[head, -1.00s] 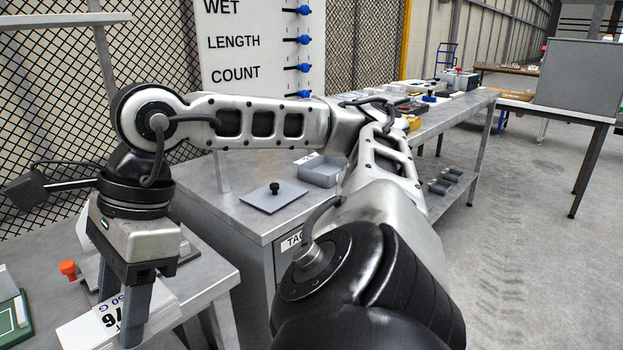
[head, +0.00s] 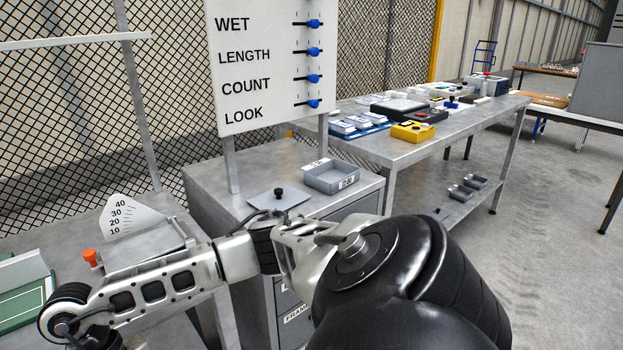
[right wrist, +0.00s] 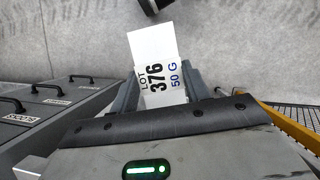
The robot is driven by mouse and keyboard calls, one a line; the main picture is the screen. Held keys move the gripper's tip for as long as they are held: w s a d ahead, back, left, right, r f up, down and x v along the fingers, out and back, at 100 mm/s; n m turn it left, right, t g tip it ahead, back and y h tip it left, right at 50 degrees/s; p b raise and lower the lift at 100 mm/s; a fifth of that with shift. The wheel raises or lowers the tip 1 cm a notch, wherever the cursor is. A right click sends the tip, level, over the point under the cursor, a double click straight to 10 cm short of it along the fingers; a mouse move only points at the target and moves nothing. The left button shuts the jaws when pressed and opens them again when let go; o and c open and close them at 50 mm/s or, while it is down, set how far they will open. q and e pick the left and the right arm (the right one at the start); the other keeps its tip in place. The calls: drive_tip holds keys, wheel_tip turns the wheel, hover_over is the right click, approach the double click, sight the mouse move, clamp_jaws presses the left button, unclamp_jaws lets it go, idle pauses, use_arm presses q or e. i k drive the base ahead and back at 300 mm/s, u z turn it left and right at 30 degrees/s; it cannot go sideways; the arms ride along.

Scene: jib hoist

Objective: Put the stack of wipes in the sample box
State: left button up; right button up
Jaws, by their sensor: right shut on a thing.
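The stack of wipes (right wrist: 152,45) is white and marked LOT 376 50 G. My right gripper (right wrist: 162,84) is shut on it, a finger on each side, and holds it over the bare floor in the right wrist view. In the head view that gripper and the stack are out of sight. A small open grey box (head: 345,181) with white labels, which looks like the sample box, stands on the cabinet top. A flat grey lid (head: 265,200) with a black knob lies to its left, partly behind my arm. My left gripper is not in view.
The grey drawer cabinet (head: 205,184) stands below a sign board (head: 266,95) on posts. At left a bench holds a white scale plate (head: 122,220), an orange knob (head: 91,258) and a green board (head: 22,300). A long bench with several items runs back right.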

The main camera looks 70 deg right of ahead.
sight(332, 181)
drive_tip(key=u, duration=1.9)
drive_tip(key=k, duration=2.6)
drive_tip(key=z, duration=1.6)
